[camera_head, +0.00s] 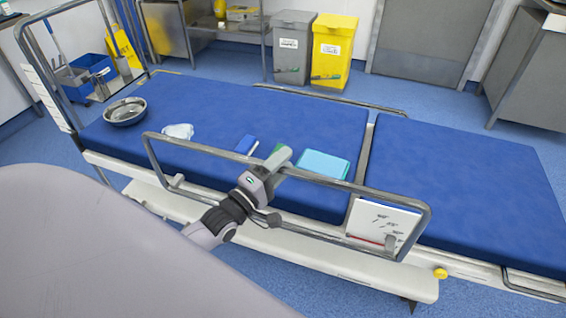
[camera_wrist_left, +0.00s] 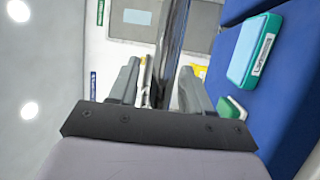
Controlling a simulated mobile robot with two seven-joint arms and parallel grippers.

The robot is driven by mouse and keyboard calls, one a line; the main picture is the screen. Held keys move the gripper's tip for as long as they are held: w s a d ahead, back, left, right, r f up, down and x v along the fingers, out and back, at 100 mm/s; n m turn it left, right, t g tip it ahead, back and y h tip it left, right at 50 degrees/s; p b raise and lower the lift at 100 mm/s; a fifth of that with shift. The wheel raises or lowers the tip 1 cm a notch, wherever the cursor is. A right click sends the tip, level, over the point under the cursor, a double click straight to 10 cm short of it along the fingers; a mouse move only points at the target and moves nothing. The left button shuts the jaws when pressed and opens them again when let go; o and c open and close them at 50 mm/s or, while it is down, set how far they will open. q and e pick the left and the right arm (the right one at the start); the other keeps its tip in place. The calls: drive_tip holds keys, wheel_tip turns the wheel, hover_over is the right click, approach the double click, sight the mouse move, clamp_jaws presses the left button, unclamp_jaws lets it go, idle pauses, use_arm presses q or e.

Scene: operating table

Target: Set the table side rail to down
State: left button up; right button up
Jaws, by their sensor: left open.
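The near table side rail (camera_head: 345,182) is a grey metal loop standing upright along the near edge of the blue operating table (camera_head: 230,105). My left gripper (camera_head: 280,163) is at the middle of its top bar. In the left wrist view, the rail's bar (camera_wrist_left: 173,40) runs between the two spread fingers of my left gripper (camera_wrist_left: 160,80). The fingers are open around the bar; whether either touches it I cannot tell. My right gripper is not in view.
A white panel with printed pictures (camera_head: 383,222) hangs at the rail's right end. A yellow knob (camera_head: 440,273) sits low at right.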

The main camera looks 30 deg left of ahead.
use_arm(q)
drive_tip(key=shift+w, duration=0.25)
clamp_jaws()
use_arm(e)
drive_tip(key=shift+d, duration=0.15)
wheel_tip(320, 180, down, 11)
drive_tip(key=b, duration=1.2)
use_arm(q)
wheel_tip(320, 180, down, 23)
drive_tip(key=b, duration=0.5)
drive_tip(key=shift+r, duration=0.15)
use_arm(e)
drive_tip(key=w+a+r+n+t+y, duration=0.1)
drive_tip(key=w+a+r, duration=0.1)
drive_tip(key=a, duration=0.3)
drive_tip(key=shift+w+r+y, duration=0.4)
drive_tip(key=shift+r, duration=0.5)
use_arm(q)
drive_tip(key=shift+s, duration=0.15)
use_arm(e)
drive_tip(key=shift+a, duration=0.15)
use_arm(q)
drive_tip(key=shift+c, duration=0.2)
unclamp_jaws()
drive_tip(key=shift+o, duration=0.2)
